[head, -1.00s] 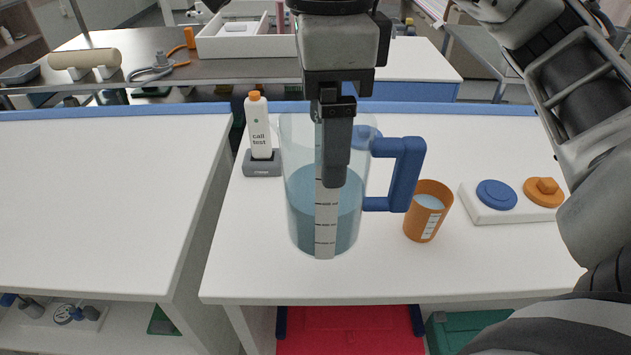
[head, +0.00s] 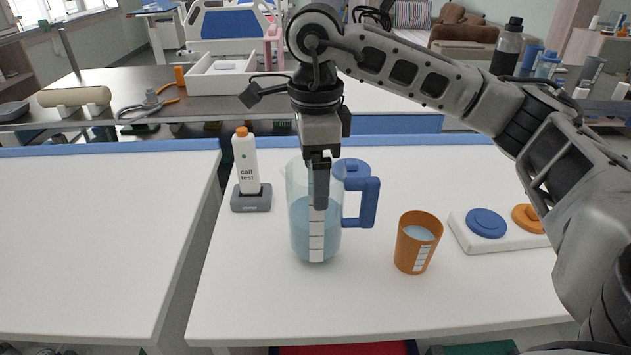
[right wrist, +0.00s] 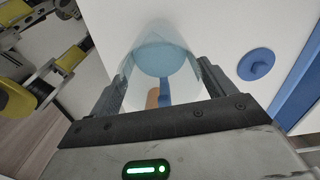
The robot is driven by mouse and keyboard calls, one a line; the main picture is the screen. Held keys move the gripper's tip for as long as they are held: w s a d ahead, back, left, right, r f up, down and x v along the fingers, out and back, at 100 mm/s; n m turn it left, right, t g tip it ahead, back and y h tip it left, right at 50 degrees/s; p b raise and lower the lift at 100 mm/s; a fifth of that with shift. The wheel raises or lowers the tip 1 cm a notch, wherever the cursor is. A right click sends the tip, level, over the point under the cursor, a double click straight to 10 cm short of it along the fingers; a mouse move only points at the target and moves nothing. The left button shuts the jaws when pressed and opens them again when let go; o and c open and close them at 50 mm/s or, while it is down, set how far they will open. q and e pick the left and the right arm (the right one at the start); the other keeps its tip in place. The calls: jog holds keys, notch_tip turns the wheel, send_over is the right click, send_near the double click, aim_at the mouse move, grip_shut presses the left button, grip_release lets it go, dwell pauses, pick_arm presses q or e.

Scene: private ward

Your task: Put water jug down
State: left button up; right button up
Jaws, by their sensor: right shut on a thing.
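The water jug (head: 300,225) is clear, part filled with water, with a measuring strip and a blue handle (head: 368,205). It is upright over the white table (head: 370,310); I cannot tell whether its base touches the top. My right gripper (head: 320,190) is shut on the jug's wall from above. In the right wrist view its two fingers (right wrist: 160,85) lie either side of the clear jug (right wrist: 165,60). A round blue lid (head: 350,168) lies on the table behind the jug, also seen in the right wrist view (right wrist: 256,64). My left gripper is not in view.
An orange cup (head: 410,255) with liquid stands right of the jug. A white bottle (head: 246,165) in a grey base (head: 251,203) stands to its left. A white tray with blue and orange discs (head: 470,238) is farther right. The table's front is clear.

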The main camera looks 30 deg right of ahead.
notch_tip(320, 180, down, 2)
jog(key=shift+f, duration=0.1)
